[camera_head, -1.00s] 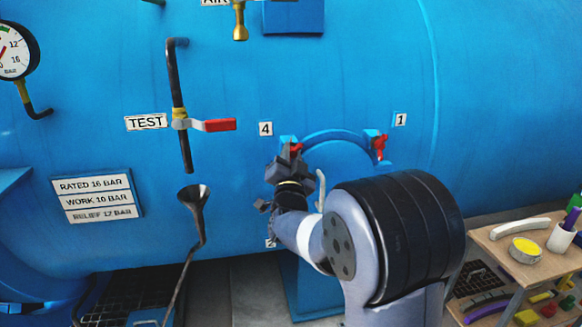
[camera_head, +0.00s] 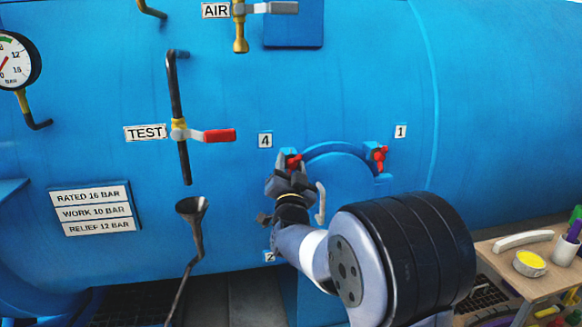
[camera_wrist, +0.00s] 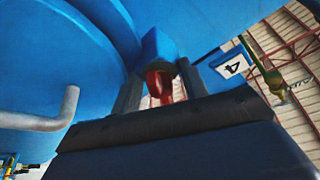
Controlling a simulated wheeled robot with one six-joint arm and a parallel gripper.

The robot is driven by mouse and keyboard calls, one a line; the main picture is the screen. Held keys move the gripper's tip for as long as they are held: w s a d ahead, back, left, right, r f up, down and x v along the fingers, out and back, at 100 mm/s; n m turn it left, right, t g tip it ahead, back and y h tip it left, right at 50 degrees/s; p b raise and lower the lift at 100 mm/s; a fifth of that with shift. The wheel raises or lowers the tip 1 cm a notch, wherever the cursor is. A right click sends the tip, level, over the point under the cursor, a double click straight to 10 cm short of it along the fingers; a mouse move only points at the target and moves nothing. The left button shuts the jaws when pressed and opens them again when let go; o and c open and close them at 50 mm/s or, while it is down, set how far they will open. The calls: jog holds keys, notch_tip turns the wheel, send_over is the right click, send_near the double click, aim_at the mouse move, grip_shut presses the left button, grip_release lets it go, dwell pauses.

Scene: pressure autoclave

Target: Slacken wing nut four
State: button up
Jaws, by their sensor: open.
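Wing nut four (camera_head: 293,161) is a small red nut in a blue lug at the upper left of the round blue cover (camera_head: 340,178), beside the "4" label (camera_head: 265,140). My gripper (camera_head: 291,174) is just below and in front of the nut, and hides part of it. In the wrist view the red nut (camera_wrist: 155,86) shows between the two dark fingers of my open gripper (camera_wrist: 160,92), with the blue lug above it. Whether the fingers touch the nut cannot be told. The "4" label (camera_wrist: 230,65) is at the right there.
Another red wing nut (camera_head: 379,157) is by the "1" label (camera_head: 400,131). A grey handle (camera_head: 320,203) is on the cover, right of my gripper. A red-handled test valve (camera_head: 205,135) and a funnel (camera_head: 192,210) are to the left. A bench (camera_head: 520,277) stands at the lower right.

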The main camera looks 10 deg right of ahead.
jog(key=b+v, duration=0.2)
jog(key=v, duration=0.8)
jog(key=shift+s+b, duration=0.3)
jog(key=shift+s, duration=0.1)
jog(key=shift+f, duration=0.1)
jog(key=p+x, duration=0.3)
jog(key=x, duration=0.8)
jog(key=shift+w, duration=0.1)
jog(key=shift+a, duration=0.1)
jog(key=shift+m, duration=0.3)
jog(key=shift+f, duration=0.15)
